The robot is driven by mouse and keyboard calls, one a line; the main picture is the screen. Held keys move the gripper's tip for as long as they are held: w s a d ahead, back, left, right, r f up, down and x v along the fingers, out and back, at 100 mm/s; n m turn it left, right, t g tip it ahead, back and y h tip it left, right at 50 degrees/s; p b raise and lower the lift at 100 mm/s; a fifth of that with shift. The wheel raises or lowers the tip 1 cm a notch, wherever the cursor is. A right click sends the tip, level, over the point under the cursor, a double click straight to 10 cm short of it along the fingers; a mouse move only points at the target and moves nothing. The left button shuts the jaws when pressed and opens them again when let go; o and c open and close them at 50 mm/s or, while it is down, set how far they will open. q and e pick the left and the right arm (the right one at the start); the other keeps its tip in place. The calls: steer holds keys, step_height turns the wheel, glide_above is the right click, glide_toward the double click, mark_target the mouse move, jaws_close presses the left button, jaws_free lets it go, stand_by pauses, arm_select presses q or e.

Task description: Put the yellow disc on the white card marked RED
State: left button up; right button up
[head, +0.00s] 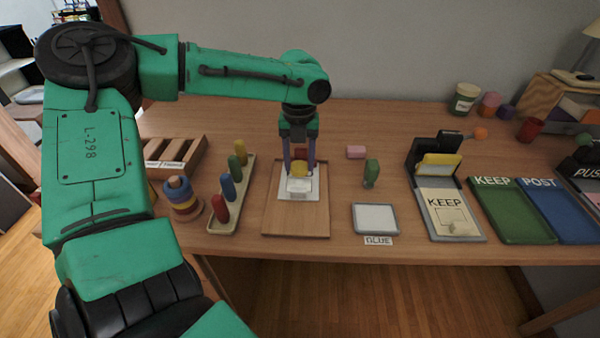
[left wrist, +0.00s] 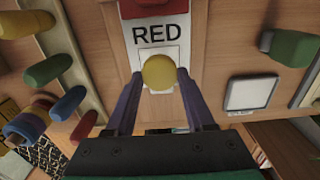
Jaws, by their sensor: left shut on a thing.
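The yellow disc (head: 299,170) is between the fingertips of my left gripper (head: 299,168), which is shut on it. In the left wrist view the yellow disc (left wrist: 159,72) sits between the two fingers of my left gripper (left wrist: 160,80), in front of the white card (left wrist: 172,52) marked RED. The white card (head: 312,190) lies on a wooden board on the table, below the gripper in the head view. I cannot tell whether the disc touches the card. My right gripper is not in view.
The wooden board (head: 285,222) lies on the table. A rack of coloured pegs (head: 238,190) and a ring stack (head: 182,198) stand to its left. A glue pad (head: 376,218), green stamp (head: 371,172) and pink block (head: 356,151) are to its right. KEEP and POST trays (head: 510,222) are farther right.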

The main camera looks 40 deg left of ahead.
mark_target(299, 167)
arm_select(q)
steer(key=f, duration=0.4)
steer(key=shift+s+f+b, duration=0.15)
steer(key=shift+s+b, duration=0.05)
steer(key=shift+b, duration=0.15)
steer(key=shift+f, duration=0.1)
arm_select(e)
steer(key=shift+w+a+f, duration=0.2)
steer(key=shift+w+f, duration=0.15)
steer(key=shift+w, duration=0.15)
arm_select(q)
steer(key=o, duration=1.3)
steer(key=shift+w, duration=0.1)
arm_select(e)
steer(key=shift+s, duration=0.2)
arm_select(q)
step_height(299, 167, up, 12)
steer(key=shift+r+p, duration=0.1)
steer(key=shift+p, duration=1.05)
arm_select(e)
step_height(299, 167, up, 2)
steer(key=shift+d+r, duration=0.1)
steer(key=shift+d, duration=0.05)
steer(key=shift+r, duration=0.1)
